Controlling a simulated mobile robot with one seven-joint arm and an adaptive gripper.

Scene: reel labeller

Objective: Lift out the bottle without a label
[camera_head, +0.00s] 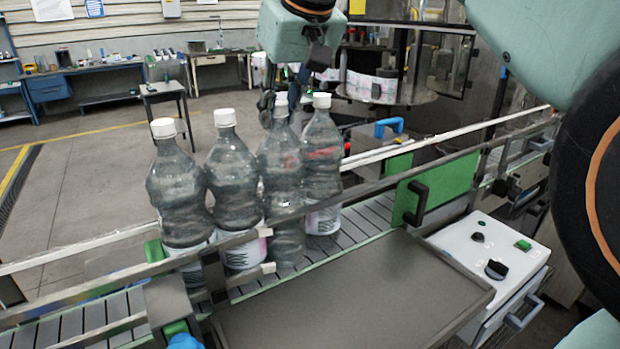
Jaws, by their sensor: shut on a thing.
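Several clear bottles with white caps stand in a row on the slatted conveyor. The third bottle from the left (283,185) shows clear plastic down to its base, with no label. The first bottle (177,195), second bottle (233,178) and fourth bottle (321,165) each show a white printed label low down. My gripper (280,100) comes down from above and is shut on the neck and cap area of the unlabelled bottle. That bottle is upright among its neighbours and appears to be at conveyor level. A guide rail hides part of its lower body.
Guide rails run along both sides of the conveyor (375,213). A bare grey tray (360,300) lies in front. A green plate with a black handle (432,187) and a white control box (490,250) are at the right. The neighbouring bottles stand very close.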

